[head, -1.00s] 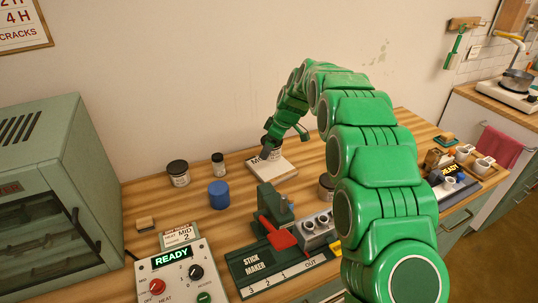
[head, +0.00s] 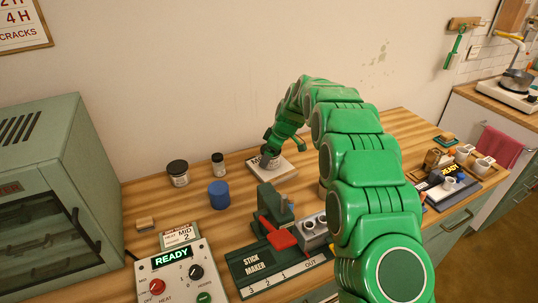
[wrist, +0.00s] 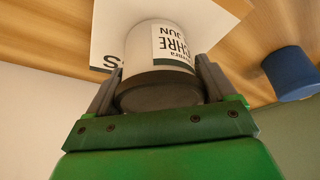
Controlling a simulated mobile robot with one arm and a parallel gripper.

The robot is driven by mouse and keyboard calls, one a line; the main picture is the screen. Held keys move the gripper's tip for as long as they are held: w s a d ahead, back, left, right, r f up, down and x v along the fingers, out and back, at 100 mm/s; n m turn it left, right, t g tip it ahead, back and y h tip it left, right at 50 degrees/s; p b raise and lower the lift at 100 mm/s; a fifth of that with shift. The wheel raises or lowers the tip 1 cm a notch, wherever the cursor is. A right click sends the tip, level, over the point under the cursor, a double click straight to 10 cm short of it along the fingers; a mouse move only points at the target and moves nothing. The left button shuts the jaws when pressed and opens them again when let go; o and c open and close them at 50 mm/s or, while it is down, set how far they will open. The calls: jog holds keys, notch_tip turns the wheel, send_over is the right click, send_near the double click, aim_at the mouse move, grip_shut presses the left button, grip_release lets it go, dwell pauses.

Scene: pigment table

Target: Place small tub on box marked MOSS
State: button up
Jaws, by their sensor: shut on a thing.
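My gripper (head: 269,150) is shut on the small tub (head: 269,162), a pale cylinder with a dark lid and a printed label. In the wrist view the tub (wrist: 160,50) sits between both fingers (wrist: 160,92), lid end nearest the camera. The box marked MOSS (head: 285,171) is a low white block on the table near the wall. The tub is over its top at the left part; I cannot tell whether it touches. In the wrist view the white box (wrist: 105,30) shows letters ending in "SS" beside the tub.
A dark-lidded jar (head: 178,174), a smaller jar (head: 218,164) and a blue cylinder (head: 219,195) stand left of the box. The blue cylinder also shows in the wrist view (wrist: 288,72). The green stick maker (head: 275,255) stands in front. My arm hides part of the table's right side.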

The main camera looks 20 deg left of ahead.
jog(key=o, duration=1)
jog(key=shift+f, duration=0.15)
jog(key=shift+o, duration=0.2)
jog(key=v, duration=1.1)
jog(key=shift+d+r, duration=0.3)
jog(key=shift+r, duration=0.3)
